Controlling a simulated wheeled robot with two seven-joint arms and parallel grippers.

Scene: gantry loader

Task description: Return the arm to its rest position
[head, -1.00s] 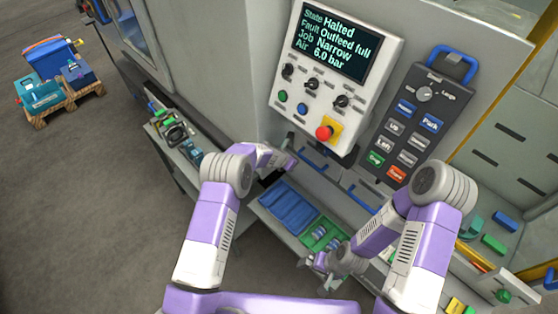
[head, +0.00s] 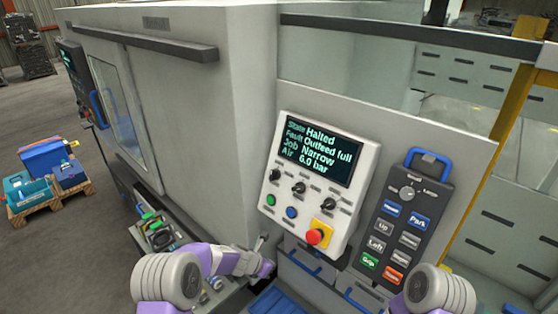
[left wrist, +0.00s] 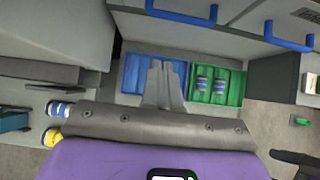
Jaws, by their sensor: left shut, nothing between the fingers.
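My left arm comes in from the lower left in the head view, and its gripper (head: 267,269) is near the machine front, below the control panel (head: 318,180). In the left wrist view the left gripper's fingers (left wrist: 164,82) are shut together with nothing between them. They show in front of a blue tray (left wrist: 133,76) and a green tray (left wrist: 235,92). The green tray holds small blue-and-white capped cylinders (left wrist: 203,84).
The panel screen reads Halted, Outfeed full, Job Narrow, Air 6.0 bar. A dark pendant (head: 402,217) with Home and Park buttons hangs right of it. Blue drawer handles (left wrist: 288,36) lie close by. A pallet with blue and teal items (head: 47,178) stands on open floor at left.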

